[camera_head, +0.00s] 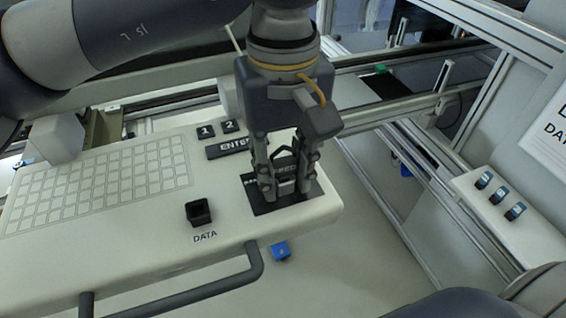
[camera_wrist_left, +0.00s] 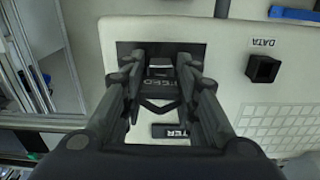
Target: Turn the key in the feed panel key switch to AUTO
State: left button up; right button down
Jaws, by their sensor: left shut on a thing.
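The black feed panel plate (camera_head: 262,209) lies on the right end of the pale console. My left gripper (camera_head: 286,195) comes down onto it from above, with a finger on each side of the switch area. In the left wrist view my left gripper (camera_wrist_left: 158,66) is shut on a small dark piece in the middle of the plate (camera_wrist_left: 196,52), seemingly the key. The fingers hide most of it, so its turn angle and the AUTO mark cannot be read. Part of the FEED lettering (camera_wrist_left: 160,84) shows between the fingers. My right gripper is not in view.
A raised black square DATA socket (camera_head: 198,212) stands left of the plate. Buttons 1 (camera_head: 205,131), 2 (camera_head: 229,126) and ENTER (camera_head: 228,149) lie behind it. A blue piece (camera_head: 281,251) is below the console's front edge. Several blue-topped pieces stand on a ledge (camera_head: 465,186) at right.

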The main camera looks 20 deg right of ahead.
pick_arm(q)
jog(key=shift+m, duration=0.4)
jog(key=m, duration=0.7)
jog(key=o, duration=0.8)
jog(key=shift+m, duration=0.5)
jog(key=shift+c, duration=0.2)
jog(key=o, duration=0.4)
jog(key=shift+c, duration=0.2)
jog(key=shift+o, duration=0.3)
jog(key=o, duration=0.4)
